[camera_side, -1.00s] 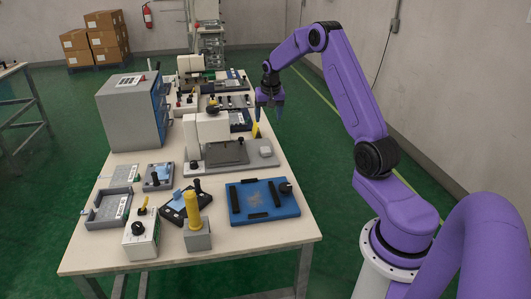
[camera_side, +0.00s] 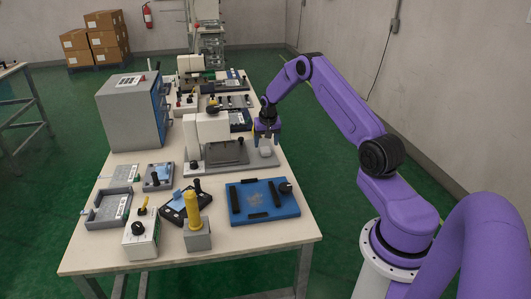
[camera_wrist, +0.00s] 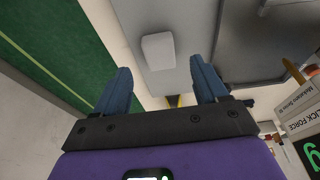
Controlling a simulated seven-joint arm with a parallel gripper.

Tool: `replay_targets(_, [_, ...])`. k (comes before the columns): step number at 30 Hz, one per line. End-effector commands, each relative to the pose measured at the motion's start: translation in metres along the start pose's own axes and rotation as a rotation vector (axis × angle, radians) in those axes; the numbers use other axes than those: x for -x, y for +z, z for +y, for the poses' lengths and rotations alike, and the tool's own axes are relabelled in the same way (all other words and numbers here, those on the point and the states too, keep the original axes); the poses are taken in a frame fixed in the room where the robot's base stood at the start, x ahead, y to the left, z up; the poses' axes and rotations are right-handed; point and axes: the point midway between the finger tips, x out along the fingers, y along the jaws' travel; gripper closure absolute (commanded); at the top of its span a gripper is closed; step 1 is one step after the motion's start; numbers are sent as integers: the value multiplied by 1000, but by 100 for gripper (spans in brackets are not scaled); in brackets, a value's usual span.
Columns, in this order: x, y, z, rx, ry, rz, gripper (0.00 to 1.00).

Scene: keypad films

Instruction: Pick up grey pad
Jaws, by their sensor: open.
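The grey pad (camera_side: 265,148) is a small light block at the right end of a grey fixture base (camera_side: 215,165) on the table. In the wrist view the pad (camera_wrist: 158,50) shows as a pale rounded rectangle ahead of the fingertips, in line with the gap between them. My gripper (camera_side: 267,136) points down just above the pad in the side view. Its two blue fingers are apart with nothing held between them, as the wrist view of my gripper (camera_wrist: 161,72) also shows. Contact with the pad cannot be made out.
A white press-like unit (camera_side: 206,135) stands on the fixture left of the pad. A blue tray (camera_side: 290,208) lies nearer the camera, with a yellow-handled tool (camera_side: 193,210) left of it. A grey cabinet (camera_side: 130,110) stands at the left. The table's right edge is close beside the pad.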

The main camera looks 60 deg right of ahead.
Motion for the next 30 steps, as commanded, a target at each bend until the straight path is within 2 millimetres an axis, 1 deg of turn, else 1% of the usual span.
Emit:
replay_targets(1, [-9,2,0,1,1,-2,28])
replay_targets(3, [-19,3,0,1,0,-2,28])
replay_targets(7, [-32,2,-1,0,0,0,28])
replay_targets(11, [-39,2,-1,0,0,0,28])
replay_targets(17, [-39,2,-1,0,0,1,28])
replay_targets(18, [-39,2,-1,0,0,1,31])
replay_targets(20, [-39,2,-1,0,0,1,50])
replay_targets(21, [-39,2,-1,0,0,1,63])
replay_targets(23, [-39,2,-1,0,0,0,83])
replay_targets(24, [-39,2,-1,0,0,0,87])
replay_targets(30, [-39,2,-1,0,0,0,87])
